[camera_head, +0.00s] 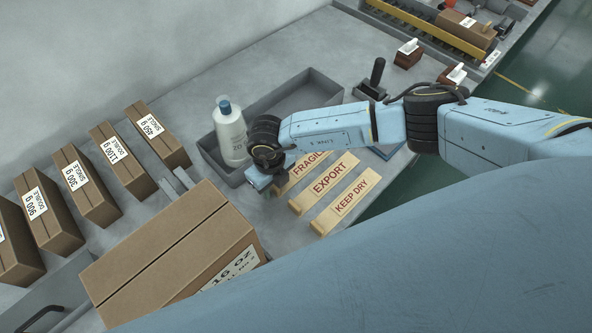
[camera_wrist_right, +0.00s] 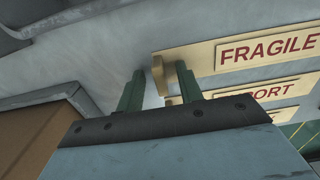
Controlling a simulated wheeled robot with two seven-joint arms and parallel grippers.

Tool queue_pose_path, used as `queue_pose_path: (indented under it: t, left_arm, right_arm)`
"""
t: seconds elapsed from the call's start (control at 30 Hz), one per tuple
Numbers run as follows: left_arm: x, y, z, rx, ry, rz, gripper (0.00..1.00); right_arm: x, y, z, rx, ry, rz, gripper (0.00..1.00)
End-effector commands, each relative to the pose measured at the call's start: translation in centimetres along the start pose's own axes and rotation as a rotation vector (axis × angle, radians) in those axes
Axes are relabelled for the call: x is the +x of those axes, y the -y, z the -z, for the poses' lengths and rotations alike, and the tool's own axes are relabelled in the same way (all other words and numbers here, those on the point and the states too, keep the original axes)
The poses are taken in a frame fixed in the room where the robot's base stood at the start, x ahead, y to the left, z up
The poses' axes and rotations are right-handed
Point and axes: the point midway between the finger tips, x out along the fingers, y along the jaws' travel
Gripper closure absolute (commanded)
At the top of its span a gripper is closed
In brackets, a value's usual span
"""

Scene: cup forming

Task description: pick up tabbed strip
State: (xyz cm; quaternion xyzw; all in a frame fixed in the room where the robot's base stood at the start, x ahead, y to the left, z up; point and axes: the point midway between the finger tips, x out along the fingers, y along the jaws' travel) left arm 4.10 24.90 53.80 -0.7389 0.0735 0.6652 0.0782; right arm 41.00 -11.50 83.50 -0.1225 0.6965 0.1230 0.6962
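Three pale wooden strips lie side by side on the grey bench, each with a raised tab at its left end: the FRAGILE strip (camera_head: 303,170), the EXPORT strip (camera_head: 323,184) and the KEEP DRY strip (camera_head: 345,203). My right gripper (camera_head: 270,188) is at the left end of the FRAGILE strip and hides part of it. In the right wrist view, my gripper's green fingers (camera_wrist_right: 159,70) are apart, with the tab end of the FRAGILE strip (camera_wrist_right: 235,52) showing between their tips. Contact cannot be told. My left gripper is out of view.
A grey tray (camera_head: 310,88) with a white bottle (camera_head: 230,134) stands behind the strips. A large carton (camera_head: 170,252) is at the left front. Several labelled boxes (camera_head: 157,133) line the left. A black-handled stamp (camera_head: 374,80) stands beyond my right arm.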

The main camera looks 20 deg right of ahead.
Motion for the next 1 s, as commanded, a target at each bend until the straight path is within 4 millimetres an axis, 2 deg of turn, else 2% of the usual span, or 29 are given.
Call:
queue_pose_path:
  t: [0.2,0.5,0.83,1.0]
  left_arm:
    - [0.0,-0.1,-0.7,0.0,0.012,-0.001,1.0]
    - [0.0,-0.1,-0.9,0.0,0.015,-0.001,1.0]
    - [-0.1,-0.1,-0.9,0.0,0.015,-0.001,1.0]
    - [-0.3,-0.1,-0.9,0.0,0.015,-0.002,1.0]
  right_arm:
    - [0.1,0.0,0.0,0.0,0.0,0.001,0.64]
    - [0.1,0.1,0.0,0.001,0.0,0.001,1.0]
    - [-0.2,0.1,0.0,0.0,0.001,0.0,1.0]
    - [-2.5,0.1,-0.1,0.001,0.004,0.0,1.0]
